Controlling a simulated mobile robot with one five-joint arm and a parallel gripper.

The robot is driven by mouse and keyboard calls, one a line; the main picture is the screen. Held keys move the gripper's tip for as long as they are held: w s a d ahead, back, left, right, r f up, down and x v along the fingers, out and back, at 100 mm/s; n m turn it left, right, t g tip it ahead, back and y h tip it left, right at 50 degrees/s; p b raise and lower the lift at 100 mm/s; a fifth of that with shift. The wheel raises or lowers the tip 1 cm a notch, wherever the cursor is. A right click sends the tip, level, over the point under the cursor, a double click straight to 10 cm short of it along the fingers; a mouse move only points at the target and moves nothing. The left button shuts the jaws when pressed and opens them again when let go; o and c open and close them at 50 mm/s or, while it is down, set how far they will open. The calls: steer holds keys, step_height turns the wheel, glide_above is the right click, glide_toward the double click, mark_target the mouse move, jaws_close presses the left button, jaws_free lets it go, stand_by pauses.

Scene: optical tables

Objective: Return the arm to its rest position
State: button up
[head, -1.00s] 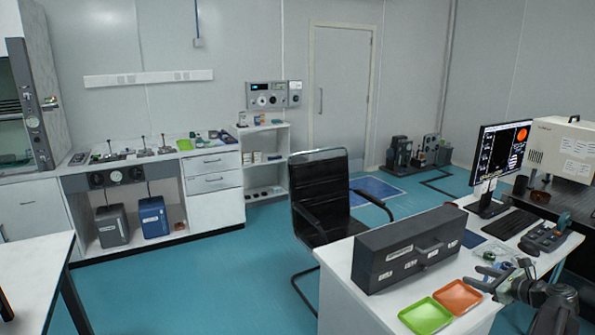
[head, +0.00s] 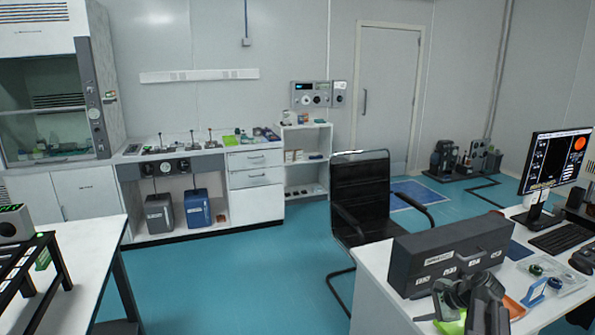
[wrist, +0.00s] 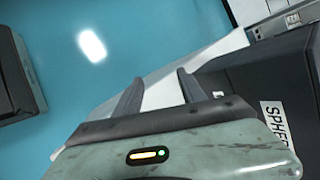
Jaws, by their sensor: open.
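My gripper (wrist: 158,90) is open, with its two grey fingers apart in the wrist view and nothing between them. In the head view my arm and gripper (head: 436,302) are at the lower right, above the near part of the white desk (head: 385,285). They are in front of the trays and just below the dark grey box (head: 425,265). In the wrist view the fingers point past the desk edge toward the teal floor (wrist: 150,30), with the labelled box (wrist: 245,85) close on the right.
A black chair (head: 362,185) stands behind the desk. A monitor (head: 556,160) is at the right. Open floor (head: 240,275) lies between the desk and the left table (head: 90,255).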

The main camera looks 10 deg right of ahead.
steer(key=s+a+f+n+g+h, duration=0.2)
steer(key=a+n, duration=0.4)
steer(key=a, duration=0.3)
steer(key=s+a+f+n+g+h, duration=0.1)
steer(key=s+a+f+n+g, duration=0.15)
steer(key=a+n, duration=0.55)
steer(key=s+a+f+n+g+h, duration=0.1)
steer(key=s+a+n+g+h, duration=0.2)
steer(key=a, duration=0.8)
step_height(320, 180, down, 11)
steer(key=s+y+b, duration=0.1)
steer(key=s+b, duration=0.1)
steer(key=b, duration=0.8)
step_height(320, 180, up, 19)
steer(key=p, duration=1.8)
steer(key=shift+d+n+t, duration=0.2)
steer(key=shift+n+t, duration=0.15)
steer(key=shift+n, duration=0.05)
steer(key=shift+w+r, duration=0.1)
